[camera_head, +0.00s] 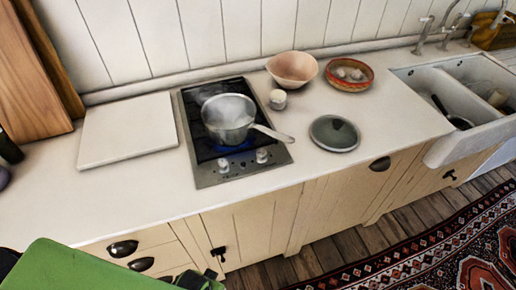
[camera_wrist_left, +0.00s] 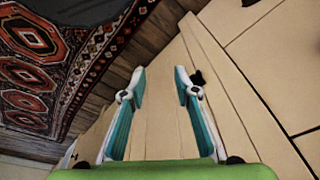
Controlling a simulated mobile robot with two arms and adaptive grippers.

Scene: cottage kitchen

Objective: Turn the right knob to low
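The stove (camera_head: 215,178) is a black two-zone hob with a steel front panel, set in the counter. Its right knob (camera_head: 262,156) and left knob (camera_head: 224,166) are pale and sit on that front panel; their exact settings are too small to read. A steel saucepan (camera_head: 230,118) stands on the hob, its handle pointing right, above and behind the right knob. My left gripper shows in the left wrist view (camera_wrist_left: 160,88), open and empty, with cabinet fronts beyond its fingers. In the head view only my green left arm shows clearly at the bottom left, well short of the knobs. My right gripper is not in view.
A pot lid (camera_head: 334,133) lies right of the stove. A small jar (camera_head: 278,99), a pink bowl (camera_head: 292,69) and a red bowl (camera_head: 349,75) stand behind. A white board (camera_head: 127,129) lies to the left. Cabinet handles (camera_head: 122,248) stick out below the counter edge.

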